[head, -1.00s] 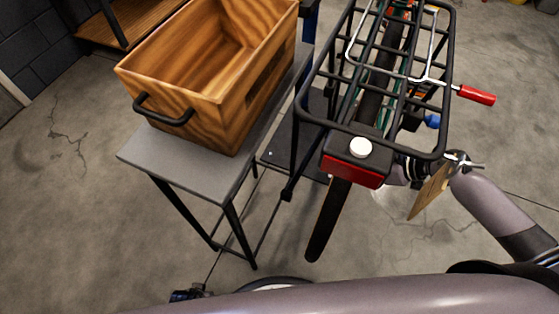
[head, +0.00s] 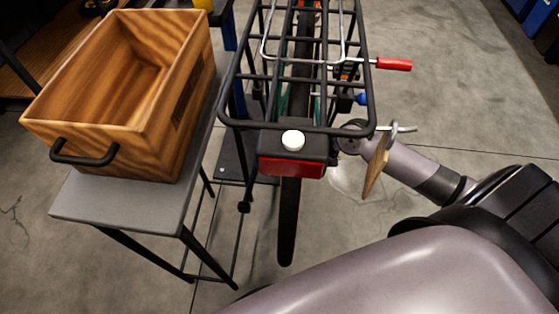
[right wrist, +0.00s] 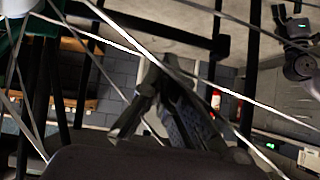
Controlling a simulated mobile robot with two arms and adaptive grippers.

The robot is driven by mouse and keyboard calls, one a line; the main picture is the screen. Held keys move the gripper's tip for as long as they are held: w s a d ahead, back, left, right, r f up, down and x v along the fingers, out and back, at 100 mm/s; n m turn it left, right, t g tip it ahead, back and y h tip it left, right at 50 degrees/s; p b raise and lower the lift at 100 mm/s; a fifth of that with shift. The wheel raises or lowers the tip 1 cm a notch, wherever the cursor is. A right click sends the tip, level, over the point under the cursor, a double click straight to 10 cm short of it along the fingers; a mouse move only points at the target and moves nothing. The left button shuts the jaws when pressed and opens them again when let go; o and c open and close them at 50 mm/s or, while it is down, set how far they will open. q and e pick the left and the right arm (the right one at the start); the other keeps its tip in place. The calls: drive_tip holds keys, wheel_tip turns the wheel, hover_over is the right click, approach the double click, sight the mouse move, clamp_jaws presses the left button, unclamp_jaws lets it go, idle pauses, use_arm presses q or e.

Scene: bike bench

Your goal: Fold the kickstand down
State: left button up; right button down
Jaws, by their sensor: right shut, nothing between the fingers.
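The bicycle shows from behind in the head view, with its black rear rack (head: 300,128), red rear light (head: 291,167) and rear tyre (head: 288,225). I cannot make out the kickstand for sure in either view. My right arm reaches in from the right, low beside the rear wheel, and its gripper is hidden behind the rack in the head view. In the right wrist view my right gripper (right wrist: 160,88) is shut and empty, close to thin bright spokes that cross the picture. My left gripper is not in view.
A wooden crate (head: 150,148) stands on a grey side table (head: 115,200) left of the bicycle. A red-gripped lever (head: 394,65) juts out right of the rack. A thin wooden plate (head: 377,172) is beside my right forearm. Bare floor (head: 450,110) lies to the right.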

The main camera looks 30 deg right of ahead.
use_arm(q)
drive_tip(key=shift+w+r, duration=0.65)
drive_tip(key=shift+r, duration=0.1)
use_arm(e)
drive_tip(key=shift+x, duration=2.45)
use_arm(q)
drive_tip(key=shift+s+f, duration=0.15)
